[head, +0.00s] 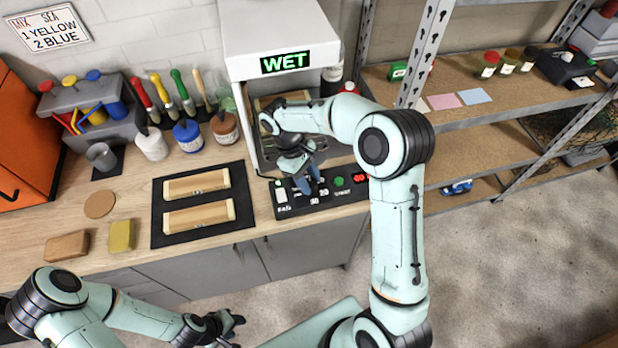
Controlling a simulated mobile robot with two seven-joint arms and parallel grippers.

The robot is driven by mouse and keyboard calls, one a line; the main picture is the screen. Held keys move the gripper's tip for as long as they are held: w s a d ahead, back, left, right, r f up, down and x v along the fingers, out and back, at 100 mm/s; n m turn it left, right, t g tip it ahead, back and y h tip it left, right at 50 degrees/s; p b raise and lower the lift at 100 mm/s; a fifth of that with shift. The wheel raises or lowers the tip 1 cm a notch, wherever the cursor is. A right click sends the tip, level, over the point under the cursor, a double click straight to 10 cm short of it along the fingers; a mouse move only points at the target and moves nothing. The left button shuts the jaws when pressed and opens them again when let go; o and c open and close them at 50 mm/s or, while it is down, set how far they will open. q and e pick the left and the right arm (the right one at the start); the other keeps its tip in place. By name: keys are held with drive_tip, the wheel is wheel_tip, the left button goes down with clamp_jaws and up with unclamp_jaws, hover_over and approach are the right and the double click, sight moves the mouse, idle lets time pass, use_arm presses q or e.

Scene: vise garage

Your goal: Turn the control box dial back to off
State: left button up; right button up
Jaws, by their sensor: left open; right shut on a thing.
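The control box (345,195) is a black panel on the front of the workbench, below a white cabinet with a lit green "WET" sign (285,62). The dial's pointer direction cannot be seen. My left gripper (232,326) is open and empty, low in front of the bench.
A black mat (165,238) with two wooden pieces lies left of the control box. Paint jars (188,136), brushes and a grey holder (85,110) stand behind it. A yellow sponge (121,236) and brown block (67,246) lie at left. Metal shelving (480,110) stands at right.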

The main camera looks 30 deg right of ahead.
sight(309, 182)
drive_tip(key=shift+n, duration=0.4)
drive_tip(key=o, duration=1)
wheel_tip(309, 182, up, 20)
drive_tip(key=shift+f, duration=0.1)
drive_tip(key=shift+s, duration=0.1)
idle(0.4)
